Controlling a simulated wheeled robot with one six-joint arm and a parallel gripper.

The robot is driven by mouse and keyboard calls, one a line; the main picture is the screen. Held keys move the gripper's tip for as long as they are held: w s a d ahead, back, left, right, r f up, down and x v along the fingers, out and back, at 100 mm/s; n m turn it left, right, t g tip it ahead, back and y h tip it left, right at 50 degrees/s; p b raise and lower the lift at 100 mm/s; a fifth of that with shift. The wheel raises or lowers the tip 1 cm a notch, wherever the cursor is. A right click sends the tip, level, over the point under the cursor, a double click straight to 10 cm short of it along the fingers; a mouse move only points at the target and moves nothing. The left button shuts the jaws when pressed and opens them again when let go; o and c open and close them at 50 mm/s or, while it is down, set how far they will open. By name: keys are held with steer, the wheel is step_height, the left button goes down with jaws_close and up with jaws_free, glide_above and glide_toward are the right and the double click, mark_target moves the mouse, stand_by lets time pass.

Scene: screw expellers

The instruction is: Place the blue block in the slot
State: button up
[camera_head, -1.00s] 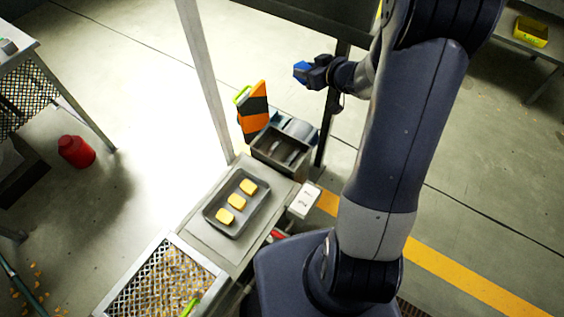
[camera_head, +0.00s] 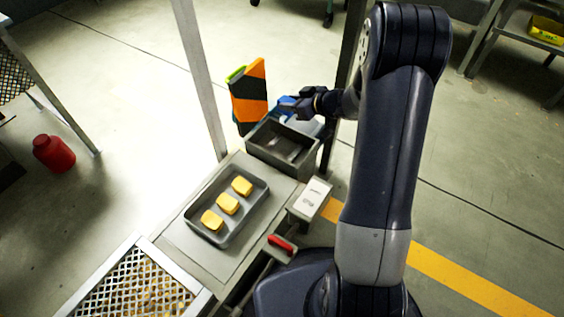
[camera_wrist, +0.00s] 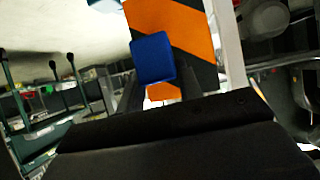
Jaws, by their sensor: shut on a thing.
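The blue block (camera_wrist: 153,57) is held at the tip of my gripper in the wrist view, in front of an orange and black striped panel (camera_wrist: 190,22). In the head view the block (camera_head: 287,105) is small, at the left end of my gripper (camera_head: 299,107). My gripper is shut on it, just above and behind the grey open box (camera_head: 254,148) and right of the striped panel (camera_head: 250,92). I cannot make out which opening is the slot.
A grey tray (camera_head: 217,236) with three yellow blocks (camera_head: 228,204) lies on the bench nearer to me. A red-handled lever (camera_head: 281,244) and a white labelled box (camera_head: 314,195) are at its right. A light post (camera_head: 200,80) stands left of the striped panel.

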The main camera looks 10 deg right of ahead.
mark_target(309, 154)
steer(key=shift+n+g+y, duration=0.4)
steer(key=shift+n+g, duration=0.1)
steer(key=f+b, duration=0.3)
steer(key=f, duration=0.3)
steer(key=a+f+b, duration=0.1)
steer(key=f+b, duration=0.3)
steer(key=f, duration=0.3)
steer(key=w+f+b, duration=0.1)
steer(key=f+b, duration=0.2)
steer(key=f, duration=0.4)
steer(key=shift+a+f, duration=0.2)
steer(key=shift+f, duration=0.15)
steer(key=o, duration=1)
steer(key=p+v, duration=0.2)
steer(key=v, duration=0.8)
steer(key=shift+s+d+r, duration=0.15)
steer(key=shift+d+r, duration=0.05)
steer(key=shift+r, duration=0.1)
steer(key=shift+s+d+r, duration=0.25)
steer(key=shift+s+d, duration=0.2)
steer(key=shift+s, duration=0.05)
